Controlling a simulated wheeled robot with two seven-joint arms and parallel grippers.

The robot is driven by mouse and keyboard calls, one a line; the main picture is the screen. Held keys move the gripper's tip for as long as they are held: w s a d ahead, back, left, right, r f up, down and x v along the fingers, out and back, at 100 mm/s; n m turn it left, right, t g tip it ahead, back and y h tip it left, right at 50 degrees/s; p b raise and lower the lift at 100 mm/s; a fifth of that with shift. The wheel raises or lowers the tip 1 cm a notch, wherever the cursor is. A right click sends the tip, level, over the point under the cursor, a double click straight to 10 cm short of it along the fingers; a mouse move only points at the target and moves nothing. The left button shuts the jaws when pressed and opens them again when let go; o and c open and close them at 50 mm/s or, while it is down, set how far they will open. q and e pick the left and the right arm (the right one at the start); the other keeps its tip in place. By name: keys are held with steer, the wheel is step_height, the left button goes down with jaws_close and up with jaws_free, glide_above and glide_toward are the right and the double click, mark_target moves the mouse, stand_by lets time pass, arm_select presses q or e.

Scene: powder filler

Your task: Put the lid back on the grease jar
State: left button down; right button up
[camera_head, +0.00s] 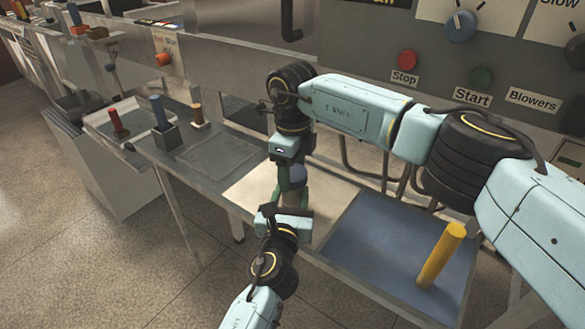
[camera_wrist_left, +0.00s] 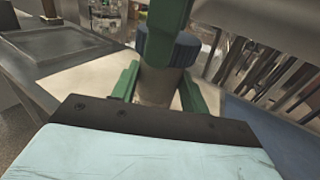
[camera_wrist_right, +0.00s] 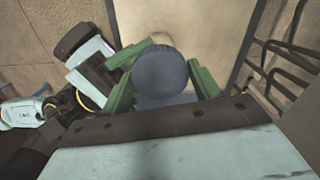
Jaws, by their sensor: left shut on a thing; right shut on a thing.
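The grease jar (camera_wrist_left: 156,88) is a pale tan cylinder. It stands between the green fingers of my left gripper (camera_wrist_left: 158,97), which is shut on it. The lid (camera_wrist_left: 168,48) is dark blue with a ribbed rim and sits over the jar's mouth in the left wrist view. My right gripper (camera_wrist_right: 160,82) is shut on the lid (camera_wrist_right: 160,70), which shows from above as a round blue-grey disc. In the head view the lid (camera_head: 297,173) is partly hidden between the two grippers. I cannot tell whether the lid is seated or just held on top.
A blue mat (camera_head: 375,240) with an upright yellow cylinder (camera_head: 441,256) lies to the right. A grey tray (camera_head: 217,157) and red- and blue-handled tools (camera_head: 160,113) are to the left. Behind is a machine panel with a Stop button (camera_head: 408,60). Bent metal bars (camera_wrist_right: 280,60) are near my right gripper.

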steer(key=m, duration=0.8)
steer(key=shift+m, duration=0.4)
steer(key=o, duration=1.2)
steer(key=shift+c, duration=0.2)
step_height(320, 180, up, 12)
arm_select(q)
steer(key=c, duration=0.7)
jaws_free()
steer(key=shift+o, duration=0.2)
steer(key=shift+s, duration=0.1)
steer(key=s+a+p, duration=0.1)
steer(key=s+a, duration=0.1)
steer(key=s, duration=1.1)
arm_select(e)
steer(key=shift+r, duration=0.5)
